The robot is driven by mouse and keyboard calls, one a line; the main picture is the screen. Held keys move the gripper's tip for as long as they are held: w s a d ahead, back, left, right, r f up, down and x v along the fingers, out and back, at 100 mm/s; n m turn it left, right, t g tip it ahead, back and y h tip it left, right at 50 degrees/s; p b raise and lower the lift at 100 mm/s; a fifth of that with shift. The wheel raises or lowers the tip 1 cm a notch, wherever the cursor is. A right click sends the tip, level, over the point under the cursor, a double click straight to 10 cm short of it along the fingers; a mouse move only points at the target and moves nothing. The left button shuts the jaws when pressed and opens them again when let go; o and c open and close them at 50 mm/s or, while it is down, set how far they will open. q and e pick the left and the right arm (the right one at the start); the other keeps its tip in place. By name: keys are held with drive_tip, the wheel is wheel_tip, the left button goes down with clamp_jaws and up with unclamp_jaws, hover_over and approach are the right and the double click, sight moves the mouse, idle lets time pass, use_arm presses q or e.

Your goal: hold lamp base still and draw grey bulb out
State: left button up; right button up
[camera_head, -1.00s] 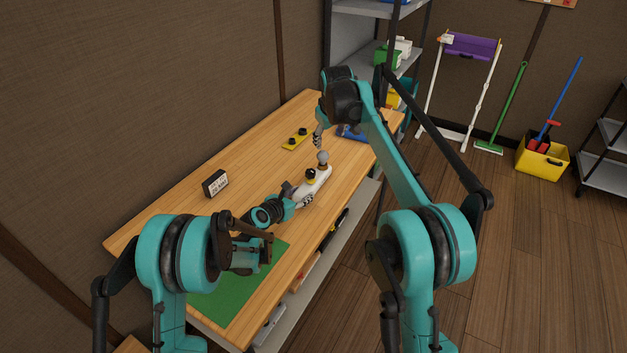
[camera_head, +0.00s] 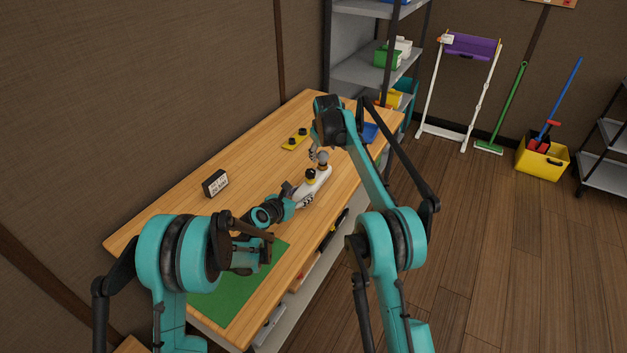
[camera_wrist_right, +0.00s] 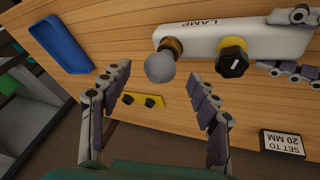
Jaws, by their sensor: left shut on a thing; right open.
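The white lamp base (camera_head: 318,185), marked LAMP, lies on the wooden table and also shows in the right wrist view (camera_wrist_right: 285,42). It carries a black and yellow knob (camera_wrist_right: 232,57). The grey bulb (camera_head: 322,157) sits in a brass socket at the base's far end; it also shows in the right wrist view (camera_wrist_right: 160,67). My left gripper (camera_head: 302,196) is shut on the lamp base at its near part. My right gripper (camera_head: 318,157) is open beside the bulb; in its wrist view (camera_wrist_right: 164,88) the bulb appears between the spread fingers, with no visible grip.
A yellow block with two black knobs (camera_head: 295,139) lies at the back. A small sign reading SET TO 20 MM (camera_head: 215,183) stands at the left. A blue tray (camera_wrist_right: 53,57) lies past the bulb. A green mat (camera_head: 240,293) covers the near table end.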

drive_tip(key=shift+x, duration=1.4)
drive_tip(key=c, duration=1.3)
drive_tip(key=o, duration=0.5)
drive_tip(key=shift+c, duration=1.4)
drive_tip(key=shift+r, duration=2.65)
